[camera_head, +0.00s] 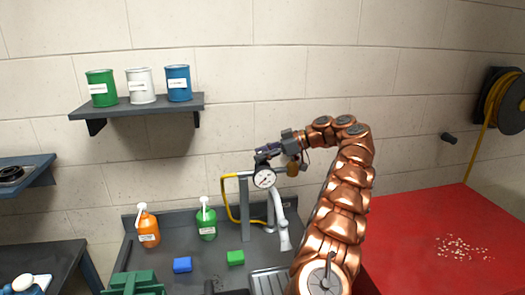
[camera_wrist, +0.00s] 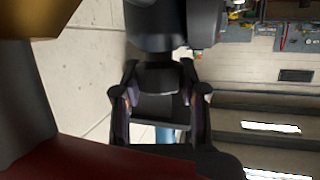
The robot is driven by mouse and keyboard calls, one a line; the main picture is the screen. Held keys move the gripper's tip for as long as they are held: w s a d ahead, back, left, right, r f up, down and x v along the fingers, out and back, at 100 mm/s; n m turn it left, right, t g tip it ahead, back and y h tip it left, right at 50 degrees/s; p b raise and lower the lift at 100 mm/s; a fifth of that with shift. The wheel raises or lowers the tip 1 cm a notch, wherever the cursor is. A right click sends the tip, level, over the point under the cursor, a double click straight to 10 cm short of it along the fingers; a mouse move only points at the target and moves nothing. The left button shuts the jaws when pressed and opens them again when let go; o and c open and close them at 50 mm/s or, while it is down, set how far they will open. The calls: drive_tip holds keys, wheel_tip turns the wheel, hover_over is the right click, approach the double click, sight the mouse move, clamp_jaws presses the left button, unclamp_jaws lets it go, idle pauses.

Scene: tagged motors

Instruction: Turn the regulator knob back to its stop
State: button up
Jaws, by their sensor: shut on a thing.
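The regulator's round white gauge (camera_head: 264,179) faces me above the dark bench, on a grey upright stand. My gripper (camera_head: 265,151) is at the top of the regulator, just above and behind the gauge, reaching in from the right. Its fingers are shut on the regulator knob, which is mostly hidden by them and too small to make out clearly. In the wrist view both dark fingers of my gripper (camera_wrist: 158,110) show, with dark shapes between them. The knob's angle cannot be read. The gauge needle is too small to read.
A yellow hose (camera_head: 228,202) loops left of the stand. A shelf (camera_head: 150,106) with cans is at upper left. A red table (camera_head: 420,240) is at right.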

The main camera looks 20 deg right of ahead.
drive_tip(key=shift+r, duration=0.1)
idle(0.4)
drive_tip(key=o, duration=1.2)
drive_tip(key=shift+c, duration=0.2)
drive_tip(key=v, duration=0.7)
drive_tip(key=shift+d, duration=0.2)
drive_tip(key=shift+s, duration=0.1)
